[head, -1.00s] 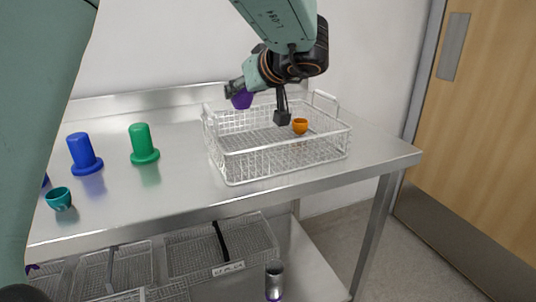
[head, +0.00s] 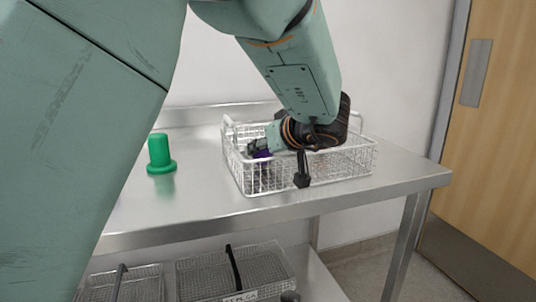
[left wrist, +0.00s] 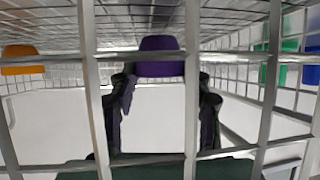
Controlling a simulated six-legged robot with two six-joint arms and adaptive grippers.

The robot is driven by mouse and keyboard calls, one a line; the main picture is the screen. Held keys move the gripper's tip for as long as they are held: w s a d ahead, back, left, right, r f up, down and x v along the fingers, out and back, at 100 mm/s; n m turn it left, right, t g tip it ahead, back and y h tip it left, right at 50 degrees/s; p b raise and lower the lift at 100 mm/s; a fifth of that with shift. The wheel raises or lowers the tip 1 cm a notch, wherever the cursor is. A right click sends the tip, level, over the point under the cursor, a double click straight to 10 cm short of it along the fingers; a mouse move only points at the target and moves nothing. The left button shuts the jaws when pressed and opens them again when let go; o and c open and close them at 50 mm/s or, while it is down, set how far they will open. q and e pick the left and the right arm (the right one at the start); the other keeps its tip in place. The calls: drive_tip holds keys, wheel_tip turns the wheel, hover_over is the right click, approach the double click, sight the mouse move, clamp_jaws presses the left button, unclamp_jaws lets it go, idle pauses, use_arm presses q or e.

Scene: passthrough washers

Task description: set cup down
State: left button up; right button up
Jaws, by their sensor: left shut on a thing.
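In the left wrist view the purple cup (left wrist: 158,57) sits between the two dark fingers (left wrist: 160,95), seen through basket wires close to the camera. From these views I cannot tell whether the cup touches the basket floor. My right gripper is not in view.
An orange cup (left wrist: 22,60) shows to the left in the wrist view; my arm hides it in the head view. A green peg (head: 159,153) stands on the steel table (head: 190,205) left of the basket. Baskets (head: 225,275) lie on the lower shelf.

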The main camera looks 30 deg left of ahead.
use_arm(q)
drive_tip(key=shift+s, duration=0.1)
drive_tip(key=o, duration=1)
drive_tip(key=shift+f, duration=0.15)
drive_tip(key=shift+o, duration=0.2)
drive_tip(key=shift+r, duration=0.2)
